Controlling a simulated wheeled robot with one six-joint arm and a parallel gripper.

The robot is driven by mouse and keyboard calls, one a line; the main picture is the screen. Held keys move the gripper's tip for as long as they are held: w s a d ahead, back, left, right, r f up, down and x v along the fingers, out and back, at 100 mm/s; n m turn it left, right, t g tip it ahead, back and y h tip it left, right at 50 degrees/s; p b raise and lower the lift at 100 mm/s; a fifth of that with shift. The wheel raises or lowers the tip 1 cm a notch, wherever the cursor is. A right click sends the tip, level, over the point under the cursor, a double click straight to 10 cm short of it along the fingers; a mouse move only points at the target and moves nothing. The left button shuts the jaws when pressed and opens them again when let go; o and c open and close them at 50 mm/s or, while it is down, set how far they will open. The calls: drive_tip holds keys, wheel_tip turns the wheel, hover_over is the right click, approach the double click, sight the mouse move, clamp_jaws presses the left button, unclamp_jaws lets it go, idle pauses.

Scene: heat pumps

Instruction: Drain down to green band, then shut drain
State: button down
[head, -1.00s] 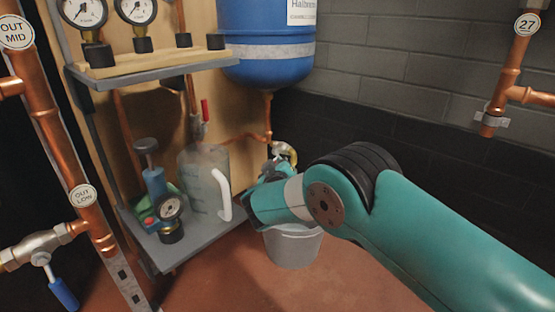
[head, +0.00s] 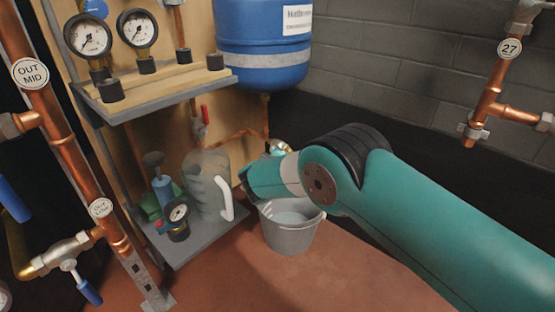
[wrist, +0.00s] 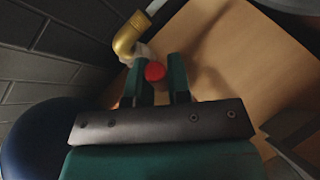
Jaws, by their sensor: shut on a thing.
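The drain's red knob (wrist: 155,71) sits between the two green fingers of my gripper (wrist: 160,82) in the wrist view, and the gripper is shut on it. A brass elbow (wrist: 130,35) is just beyond it. In the head view the fitting (head: 281,147) at the drain is mostly hidden behind my teal wrist, and my fingertips are hidden too. A grey bucket (head: 290,238) stands on the floor below, with pale liquid in it. Two round gauges, left (head: 88,35) and right (head: 137,28), stand on the upper shelf. Their needles and any green band are too small to read.
A blue vessel (head: 262,50) hangs above the drain. A lower shelf (head: 200,240) holds a grey jug (head: 207,182), a small gauge (head: 178,220) and a blue pump (head: 162,190). Copper pipes (head: 75,160) stand at left and right. The front floor is clear.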

drive_tip(key=shift+s+a, duration=0.1)
drive_tip(key=shift+a, duration=0.05)
drive_tip(key=c, duration=1.1)
unclamp_jaws()
drive_tip(key=shift+p+v, duration=3.9)
drive_tip(key=shift+v, duration=4.8)
